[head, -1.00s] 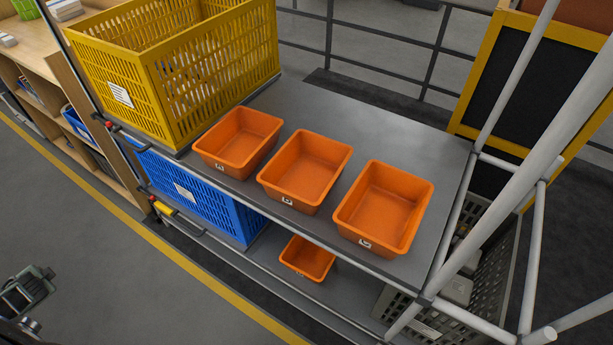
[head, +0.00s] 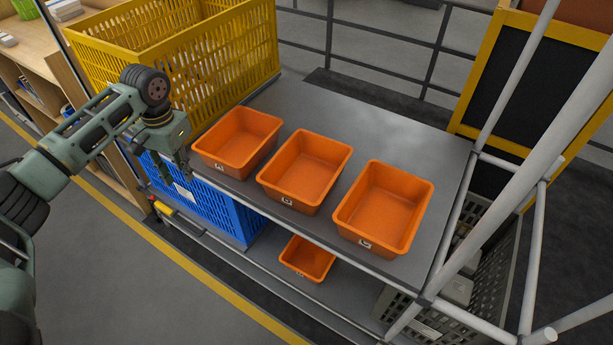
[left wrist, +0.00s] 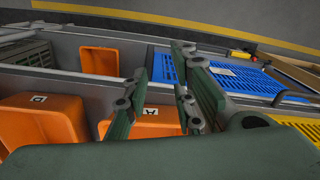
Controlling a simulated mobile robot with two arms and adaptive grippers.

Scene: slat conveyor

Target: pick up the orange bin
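Three orange bins stand in a row on the grey upper shelf: a left one (head: 238,142), a middle one (head: 304,171) and a right one (head: 384,207). A smaller-looking orange bin (head: 307,259) sits on the lower shelf. All look empty. My left gripper (head: 176,172) is at the shelf's front edge, just left of the left bin, with its fingers pointing down. In the left wrist view its fingers (left wrist: 160,105) are spread apart with nothing held, and an orange bin (left wrist: 150,122) shows behind them. My right gripper is not in view.
A yellow crate (head: 222,55) stands on the upper shelf behind my left gripper. A blue crate (head: 222,208) is on the lower shelf. Pale posts (head: 540,150) stand at the right. The shelf behind the bins is clear.

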